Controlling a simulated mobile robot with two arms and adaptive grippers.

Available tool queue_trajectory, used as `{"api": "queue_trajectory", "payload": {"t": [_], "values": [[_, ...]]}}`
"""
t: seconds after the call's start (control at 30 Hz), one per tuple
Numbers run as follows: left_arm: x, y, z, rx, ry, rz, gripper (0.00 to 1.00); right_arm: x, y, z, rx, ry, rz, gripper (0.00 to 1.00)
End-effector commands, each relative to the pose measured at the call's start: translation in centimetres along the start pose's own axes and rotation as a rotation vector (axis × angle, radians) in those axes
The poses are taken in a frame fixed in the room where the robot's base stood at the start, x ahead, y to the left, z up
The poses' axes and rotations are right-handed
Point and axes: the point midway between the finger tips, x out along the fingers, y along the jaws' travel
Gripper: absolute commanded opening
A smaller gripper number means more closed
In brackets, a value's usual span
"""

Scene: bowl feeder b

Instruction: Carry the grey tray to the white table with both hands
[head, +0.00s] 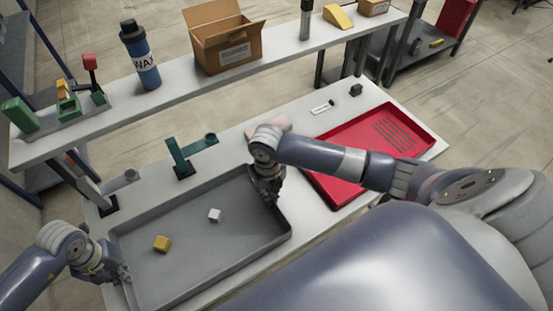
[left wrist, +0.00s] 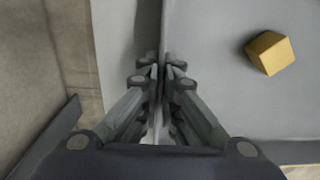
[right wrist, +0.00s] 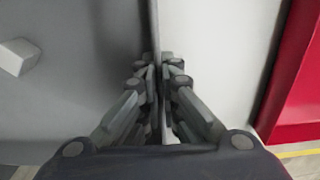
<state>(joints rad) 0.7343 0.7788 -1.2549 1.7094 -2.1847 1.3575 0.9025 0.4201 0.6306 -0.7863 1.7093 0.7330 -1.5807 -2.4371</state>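The grey tray (head: 205,262) is a wide, shallow tray at the lower left of the head view, on or just above a white table (head: 305,232). A yellow cube (head: 162,243) and a white cube (head: 215,215) lie in it. My left gripper (head: 120,276) is at the tray's left wall, and the left wrist view shows its fingers (left wrist: 157,75) closed on either side of that wall. My right gripper (head: 272,194) is at the right wall, with its fingers (right wrist: 158,72) closed on either side of it.
A red tray (head: 325,187) lies just right of the grey tray. A green stand (head: 182,160) stands behind it. A raised white shelf (head: 275,56) behind holds a cardboard box (head: 232,52) and a blue WAX bottle (head: 143,62). A dark small block (head: 356,90) sits at the back right.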

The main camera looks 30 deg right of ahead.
Motion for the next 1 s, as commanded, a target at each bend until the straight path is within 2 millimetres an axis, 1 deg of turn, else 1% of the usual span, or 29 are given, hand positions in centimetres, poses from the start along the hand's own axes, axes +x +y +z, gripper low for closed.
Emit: {"api": "queue_trajectory", "payload": {"t": [0.03,0.17,0.2,0.27,0.3,0.57,0.67,0.77,0.87,1.0], "values": [[0.4,0.0,0.1,0.000,-0.002,-0.001,0.00,0.4,0.0,0.1,0.000,-0.002,0.000,0.00],[1.0,0.0,0.1,0.000,-0.002,-0.001,0.00,1.0,0.0,0.1,0.000,-0.002,0.000,0.00],[0.9,0.0,0.0,0.000,0.000,0.000,0.08,0.9,0.0,0.0,0.000,-0.001,0.000,0.08],[0.9,0.0,0.0,0.000,0.000,0.000,0.22,0.8,0.0,0.0,0.000,0.000,0.000,0.22],[0.9,0.0,0.0,0.000,0.000,0.000,0.25,0.9,0.0,0.0,0.000,0.000,0.000,0.25],[0.8,0.0,0.0,0.000,0.000,0.000,0.25,0.9,0.0,0.0,0.000,0.000,0.000,0.25],[0.5,0.0,0.0,0.000,-0.001,0.000,0.25,0.8,0.0,0.0,0.000,0.000,0.000,0.25],[-0.5,0.0,0.1,0.000,-0.002,-0.001,0.25,0.8,0.0,0.0,0.000,0.000,0.000,0.25],[-2.3,0.0,0.1,0.000,-0.005,-0.001,0.25,0.8,0.0,0.0,0.000,0.000,0.000,0.25],[-5.5,0.0,0.1,0.001,-0.005,-0.001,0.25,0.8,0.0,0.0,0.000,0.000,0.000,0.25]]}}
